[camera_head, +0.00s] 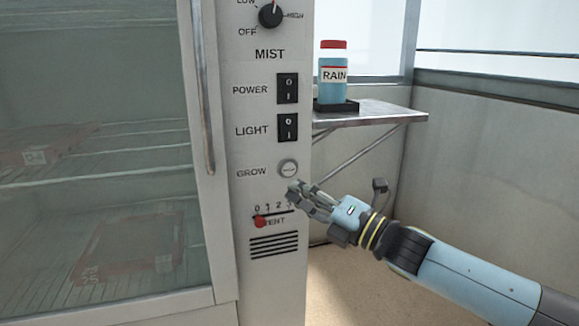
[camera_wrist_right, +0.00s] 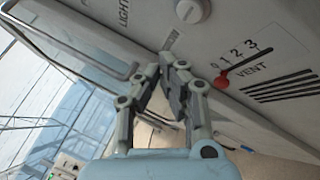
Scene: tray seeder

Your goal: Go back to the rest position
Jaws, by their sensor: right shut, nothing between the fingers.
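My right gripper (camera_head: 296,190) is in front of the right edge of the white control panel, just below the round GROW button (camera_head: 288,168). Its fingers are shut with nothing between them. In the right wrist view my gripper (camera_wrist_right: 172,62) points at the panel, between the GROW button (camera_wrist_right: 190,10) and the red VENT lever (camera_wrist_right: 221,80). The VENT lever (camera_head: 260,221) stands near 0 on its scale. I cannot tell whether the fingertips touch the panel. My left gripper is not in view.
A glass-doored cabinet (camera_head: 202,90) with trays inside stands at the left. The POWER switch (camera_head: 288,88), LIGHT switch (camera_head: 288,128) and MIST knob (camera_head: 270,15) sit higher on the panel. A RAIN bottle (camera_head: 333,85) stands on a metal shelf (camera_head: 385,114) to the right.

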